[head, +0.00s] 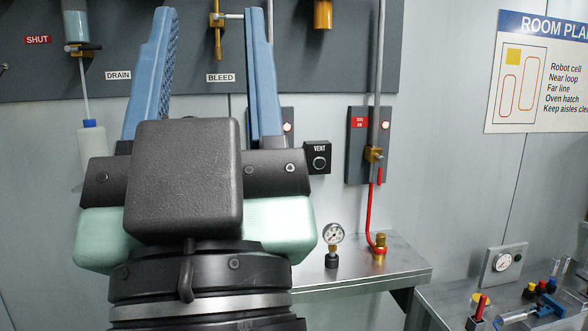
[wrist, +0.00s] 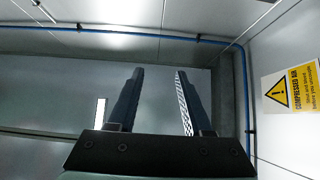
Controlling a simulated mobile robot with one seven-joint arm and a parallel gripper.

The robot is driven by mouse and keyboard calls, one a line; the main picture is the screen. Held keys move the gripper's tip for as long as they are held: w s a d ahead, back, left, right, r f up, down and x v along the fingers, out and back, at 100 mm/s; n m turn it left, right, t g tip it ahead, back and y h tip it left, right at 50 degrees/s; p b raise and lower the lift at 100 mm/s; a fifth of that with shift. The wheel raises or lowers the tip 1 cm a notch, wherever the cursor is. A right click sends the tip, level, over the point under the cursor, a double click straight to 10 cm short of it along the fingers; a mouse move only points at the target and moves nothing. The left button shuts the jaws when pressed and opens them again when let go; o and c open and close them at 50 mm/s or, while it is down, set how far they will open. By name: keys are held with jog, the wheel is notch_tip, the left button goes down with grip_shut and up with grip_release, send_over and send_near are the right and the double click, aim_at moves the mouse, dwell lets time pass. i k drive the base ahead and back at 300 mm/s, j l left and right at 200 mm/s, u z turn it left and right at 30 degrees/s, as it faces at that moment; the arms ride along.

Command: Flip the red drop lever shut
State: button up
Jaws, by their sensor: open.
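My gripper (head: 208,14) is open and empty, its two blue fingers pointing up in front of the dark wall panel. It also shows in the wrist view (wrist: 159,73), with only the ceiling and upper wall beyond. A short red lever (head: 379,175) hangs down beside a brass valve (head: 374,154), right of my gripper and well apart from it. A second red lever (head: 481,307) leans up from a small dark base at the lower right. I cannot tell for certain which one is the drop lever. Neither shows in the wrist view.
A metal shelf (head: 412,277) carries a pressure gauge (head: 333,234) and a brass fitting with a red hose (head: 369,215). A lower bench (head: 432,296) at right holds several small parts.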

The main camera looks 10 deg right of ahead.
aim_at(379, 156)
jog(key=i+l+z, duration=0.25)
jog(key=i+l, duration=0.55)
jog(key=l, duration=0.2)
jog(key=i+l+z, duration=0.3)
jog(key=i+l, duration=0.5)
jog(key=i, duration=0.1)
